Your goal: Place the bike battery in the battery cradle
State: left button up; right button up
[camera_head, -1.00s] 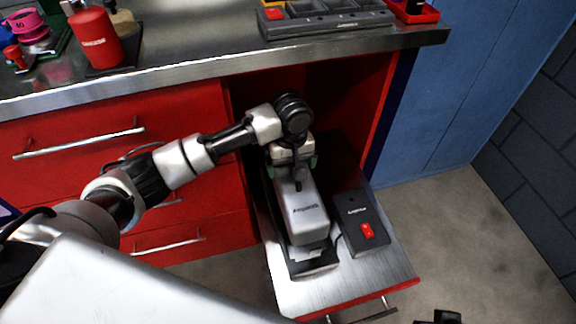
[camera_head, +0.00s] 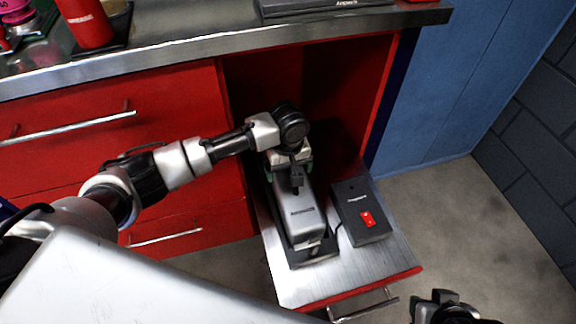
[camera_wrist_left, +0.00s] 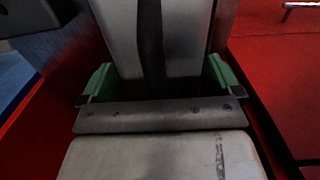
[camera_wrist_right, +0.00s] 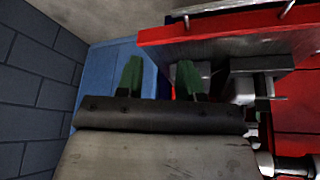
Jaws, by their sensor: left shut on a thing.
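The silver-grey battery (camera_head: 303,213) lies lengthwise over the dark battery cradle (camera_head: 318,257) in the pulled-out drawer. It looks lined up with the cradle and low over it; whether it is fully seated I cannot tell. My left gripper (camera_head: 291,168) is shut on the battery's far end. In the left wrist view the green fingers of the left gripper (camera_wrist_left: 160,82) flank the battery (camera_wrist_left: 182,40), which has a dark band. My right gripper (camera_wrist_right: 160,80) is open and empty, and shows at the bottom edge of the head view (camera_head: 445,306).
A black box with a red switch (camera_head: 362,213) stands right of the cradle in the drawer (camera_head: 345,275). The red cabinet and metal worktop (camera_head: 200,62) rise behind, with a red bottle (camera_head: 86,22) on top. The floor to the right is clear.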

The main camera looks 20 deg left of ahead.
pick_arm(q)
jog(key=shift+w+r, duration=0.15)
jog(key=shift+r, duration=0.1)
jog(key=o, duration=1.5)
jog(key=shift+s+f, duration=0.2)
jog(key=shift+f, duration=0.05)
pick_arm(e)
jog(key=shift+s+d, duration=0.1)
jog(key=shift+s, duration=0.1)
jog(key=shift+w, duration=0.1)
pick_arm(q)
jog(key=shift+r, duration=0.4)
notch_tip(320, 180, up, 3)
jog(key=shift+f+p, duration=0.2)
jog(key=shift+p, duration=0.5)
notch_tip(320, 180, up, 4)
jog(key=shift+r+p, duration=0.25)
jog(key=shift+p, duration=0.65)
notch_tip(320, 180, up, 4)
jog(key=shift+r+p, duration=0.15)
jog(key=shift+p, duration=0.4)
pick_arm(e)
jog(key=f+g, duration=0.1)
jog(key=f, duration=0.1)
jog(key=s+f+g, duration=0.1)
jog(key=f, duration=0.1)
jog(key=shift+d+f, duration=0.15)
jog(key=shift+d, duration=0.05)
